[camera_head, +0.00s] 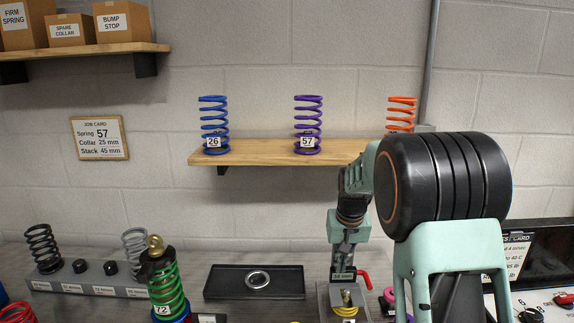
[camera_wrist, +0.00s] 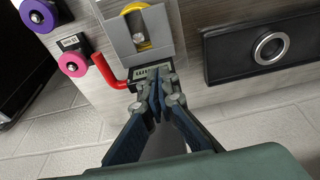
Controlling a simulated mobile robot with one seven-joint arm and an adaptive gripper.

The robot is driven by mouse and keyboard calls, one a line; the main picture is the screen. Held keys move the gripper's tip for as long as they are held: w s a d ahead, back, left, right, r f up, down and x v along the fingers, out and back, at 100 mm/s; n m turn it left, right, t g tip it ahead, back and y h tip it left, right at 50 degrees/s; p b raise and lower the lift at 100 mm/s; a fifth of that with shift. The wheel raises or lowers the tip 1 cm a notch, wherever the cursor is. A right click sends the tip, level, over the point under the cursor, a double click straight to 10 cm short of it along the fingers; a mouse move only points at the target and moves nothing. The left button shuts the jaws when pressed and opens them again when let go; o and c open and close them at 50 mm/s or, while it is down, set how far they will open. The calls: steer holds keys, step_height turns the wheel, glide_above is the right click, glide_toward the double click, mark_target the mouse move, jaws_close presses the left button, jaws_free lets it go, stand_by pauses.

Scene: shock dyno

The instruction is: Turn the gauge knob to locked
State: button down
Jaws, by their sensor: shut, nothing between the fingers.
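No part is clearly marked as the gauge knob, and I cannot tell which one it is. A grey metal fixture (camera_wrist: 132,30) holds a yellow ring (camera_wrist: 146,42) and has a bent red handle (camera_wrist: 104,70) at its side; the handle also shows in the head view (camera_head: 365,279). My gripper (camera_wrist: 155,80) is shut and empty, its tips at the fixture's small label plate (camera_wrist: 140,73); I cannot tell whether they touch it. In the head view a black knob (camera_head: 531,315) and a red part (camera_head: 564,298) show on a white panel at the lower right.
Pink (camera_wrist: 73,64) and purple (camera_wrist: 38,15) round pieces sit beside the fixture. A black tray (camera_head: 254,290) with a metal ring (camera_head: 258,279) lies left of it in the head view. A green spring unit (camera_head: 166,282) stands farther left. My arm hides part of the right side.

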steer(key=shift+w+r, duration=0.2)
steer(key=shift+w, duration=0.05)
steer(key=shift+s, duration=0.15)
steer(key=shift+s, duration=0.2)
steer(key=p+v, duration=0.1)
steer(key=v, duration=0.1)
steer(key=p+v, duration=0.1)
steer(key=w+p+v, duration=0.1)
steer(key=v, duration=0.1)
steer(key=shift+r+p, duration=0.35)
steer(key=shift+r, duration=0.05)
steer(key=shift+r, duration=0.4)
steer(key=shift+f, duration=0.15)
